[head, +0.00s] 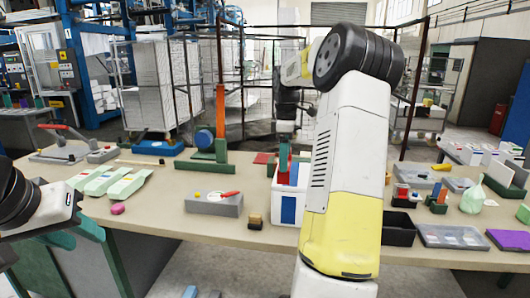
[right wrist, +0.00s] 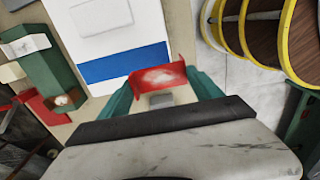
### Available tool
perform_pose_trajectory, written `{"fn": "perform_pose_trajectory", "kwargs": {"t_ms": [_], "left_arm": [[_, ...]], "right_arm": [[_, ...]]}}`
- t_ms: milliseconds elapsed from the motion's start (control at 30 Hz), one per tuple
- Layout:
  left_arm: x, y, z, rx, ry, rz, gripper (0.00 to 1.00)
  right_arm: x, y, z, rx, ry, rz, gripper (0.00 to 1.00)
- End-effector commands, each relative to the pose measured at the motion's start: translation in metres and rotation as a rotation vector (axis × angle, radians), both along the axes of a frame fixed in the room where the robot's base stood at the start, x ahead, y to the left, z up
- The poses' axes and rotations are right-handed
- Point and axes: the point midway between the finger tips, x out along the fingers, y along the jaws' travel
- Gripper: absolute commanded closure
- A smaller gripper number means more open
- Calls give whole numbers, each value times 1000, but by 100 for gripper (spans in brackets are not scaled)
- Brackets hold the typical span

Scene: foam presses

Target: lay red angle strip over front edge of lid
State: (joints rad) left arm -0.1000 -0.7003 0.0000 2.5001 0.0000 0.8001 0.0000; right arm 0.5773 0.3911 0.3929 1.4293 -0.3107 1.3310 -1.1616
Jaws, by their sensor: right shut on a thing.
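A white box (head: 283,193) with a blue panel on its front stands on the table, partly hidden behind my right arm. In the right wrist view its white surface (right wrist: 95,38) and blue band (right wrist: 125,65) lie just beyond my fingers. My right gripper (right wrist: 162,90) is shut on the red angle strip (right wrist: 158,76), which spans between its teal fingers close to the blue band. Whether the strip touches the box or lid, I cannot tell. In the head view the strip (head: 284,178) shows below a teal finger, over the box. My left gripper (head: 80,236) is open and empty at the lower left.
A grey block (head: 214,208) with a red marker on it and a small brown block (head: 255,222) stand left of the box. A black tray (head: 398,230) is to the right. Green-white packs (head: 105,181) lie further left. The table's front edge is close to the box.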

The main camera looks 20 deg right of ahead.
Motion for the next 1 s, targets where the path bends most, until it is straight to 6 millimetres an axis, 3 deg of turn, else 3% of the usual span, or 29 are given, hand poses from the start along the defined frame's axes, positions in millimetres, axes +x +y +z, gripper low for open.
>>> {"fn": "perform_pose_trajectory", "kwargs": {"t_ms": [600,1000], "left_arm": [[0,0,0,0,0,0,64],[0,0,0,0,0,0,64]], "right_arm": [[4,-2,-49,1,1,0,63],[8,-4,-61,1,-1,0,63]]}}
